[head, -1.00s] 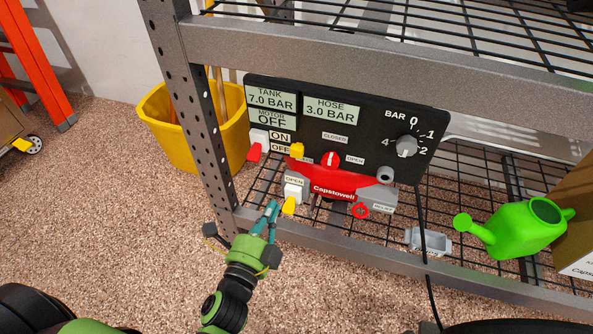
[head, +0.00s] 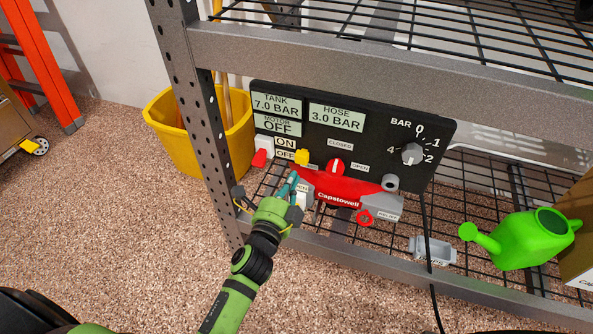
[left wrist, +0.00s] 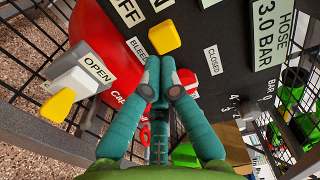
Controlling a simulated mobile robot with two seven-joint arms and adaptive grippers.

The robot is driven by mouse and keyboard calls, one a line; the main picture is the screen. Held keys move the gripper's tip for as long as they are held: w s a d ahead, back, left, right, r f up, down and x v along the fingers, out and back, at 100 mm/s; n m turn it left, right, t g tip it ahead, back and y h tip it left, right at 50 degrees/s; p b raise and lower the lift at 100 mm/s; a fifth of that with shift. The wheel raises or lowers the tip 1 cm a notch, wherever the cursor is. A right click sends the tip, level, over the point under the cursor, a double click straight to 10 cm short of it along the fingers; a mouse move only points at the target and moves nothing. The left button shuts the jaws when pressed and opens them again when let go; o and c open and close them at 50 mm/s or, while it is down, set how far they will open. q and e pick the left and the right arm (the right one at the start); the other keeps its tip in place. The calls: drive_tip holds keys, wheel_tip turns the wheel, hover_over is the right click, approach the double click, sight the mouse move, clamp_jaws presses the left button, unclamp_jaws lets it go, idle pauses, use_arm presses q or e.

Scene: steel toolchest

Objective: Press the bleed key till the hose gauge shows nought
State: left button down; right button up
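The bleed key (head: 302,157) is a small yellow block on the front of the black panel (head: 370,135). In the left wrist view the yellow key (left wrist: 163,37) sits beside a BLEED label, just beyond my fingertips. The hose gauge (head: 337,117) reads 3.0 BAR. My left gripper (head: 291,182) is below the key in the head view, its teal fingers pointing up at the panel. In the left wrist view the fingertips (left wrist: 161,76) are together with nothing between them, and a small gap to the key seems to show. My right gripper is out of view.
The tank gauge (head: 276,105) reads 7.0 BAR and the motor display OFF. A red Capstowell tank (head: 335,187), a red knob (head: 335,166) and a white lever with a yellow tip (left wrist: 57,105) are close by. A steel shelf post (head: 205,130) stands left. A green watering can (head: 520,238) is right.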

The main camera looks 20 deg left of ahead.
sight(300, 162)
use_arm(q)
drive_tip(key=w, duration=0.2)
drive_tip(key=shift+w, duration=0.85)
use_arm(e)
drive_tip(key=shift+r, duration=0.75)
